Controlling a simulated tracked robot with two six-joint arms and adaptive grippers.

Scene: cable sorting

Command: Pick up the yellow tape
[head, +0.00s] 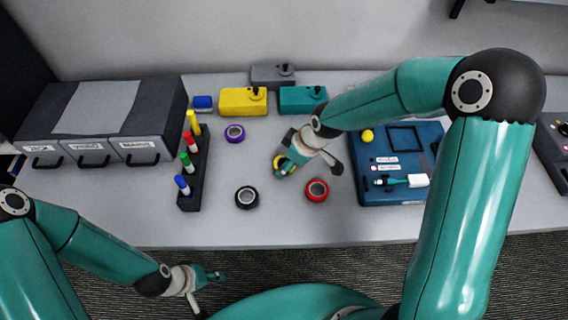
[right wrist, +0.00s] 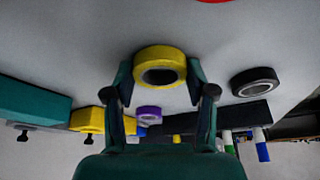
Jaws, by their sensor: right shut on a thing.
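The yellow tape (head: 279,162) is a ring on the grey table, partly hidden behind my right gripper (head: 291,160). In the right wrist view the yellow tape (right wrist: 160,54) sits between the two fingertips of my right gripper (right wrist: 160,75), one finger against each side. My right gripper is shut on it. I cannot tell whether the tape is clear of the table. My left gripper (head: 207,288) is low at the front, off the table edge, with its fingers apart and nothing between them.
A red tape (head: 317,190), a black tape (head: 246,197) and a purple tape (head: 234,134) lie nearby. A dark rack (head: 192,188) with several coloured markers stands left. A blue board (head: 395,160) is right. Yellow (head: 240,101) and teal (head: 300,99) boxes and grey drawers (head: 97,120) stand behind.

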